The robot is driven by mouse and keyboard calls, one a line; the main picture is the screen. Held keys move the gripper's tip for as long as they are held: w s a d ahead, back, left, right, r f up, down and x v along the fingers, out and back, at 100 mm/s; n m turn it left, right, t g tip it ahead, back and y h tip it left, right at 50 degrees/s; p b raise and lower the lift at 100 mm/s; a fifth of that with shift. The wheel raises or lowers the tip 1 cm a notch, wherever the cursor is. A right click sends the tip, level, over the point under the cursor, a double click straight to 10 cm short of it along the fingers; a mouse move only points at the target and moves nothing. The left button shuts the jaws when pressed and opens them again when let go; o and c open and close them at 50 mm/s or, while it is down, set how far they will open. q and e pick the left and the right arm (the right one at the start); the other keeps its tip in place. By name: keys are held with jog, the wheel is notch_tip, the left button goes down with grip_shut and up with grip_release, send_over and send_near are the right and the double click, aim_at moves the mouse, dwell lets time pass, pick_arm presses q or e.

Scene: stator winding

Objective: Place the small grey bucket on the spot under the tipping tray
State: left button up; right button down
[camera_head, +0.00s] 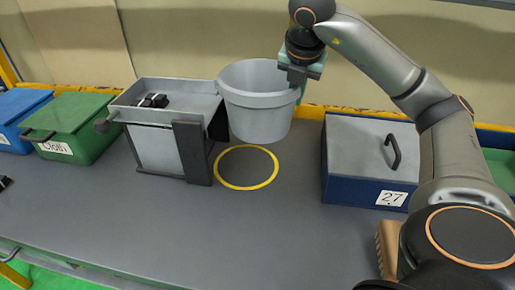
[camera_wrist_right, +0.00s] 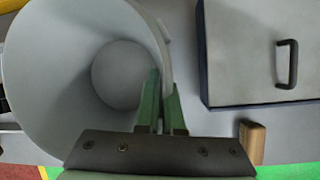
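The small grey bucket (camera_head: 258,112) hangs upright in my right gripper (camera_head: 302,72). The gripper is shut on the right side of its rim. In the right wrist view the gripper's green fingers (camera_wrist_right: 160,108) stand on either side of the bucket's wall, and the bucket (camera_wrist_right: 60,70) is empty inside. A yellow ring (camera_head: 247,188) on the table marks a dark round spot, and the bucket appears to be above and behind it. The grey tipping tray (camera_head: 185,117) sits on its stand left of the bucket, with several black parts (camera_head: 152,101) in it. My left gripper is out of view.
A blue box with a grey lid (camera_head: 365,145), labelled 27, stands right of the ring. Green (camera_head: 85,115) and blue (camera_head: 18,105) bins stand at the left. A wooden block (camera_head: 386,248) lies near the front right. The table's front middle is clear.

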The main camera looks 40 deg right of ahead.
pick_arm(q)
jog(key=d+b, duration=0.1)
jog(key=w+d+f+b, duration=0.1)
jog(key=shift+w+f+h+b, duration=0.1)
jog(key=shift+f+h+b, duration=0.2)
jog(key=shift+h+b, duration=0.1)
pick_arm(e)
jog(key=w+a+f, duration=0.1)
jog(key=f, duration=0.6)
jog(key=w+a+f, duration=0.1)
jog(key=w+f, duration=0.1)
jog(key=f, duration=0.5)
jog(key=shift+a, duration=0.25)
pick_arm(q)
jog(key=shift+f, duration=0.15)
pick_arm(e)
jog(key=shift+f, duration=0.1)
jog(key=c, duration=1)
grip_release()
jog(key=shift+c, duration=0.2)
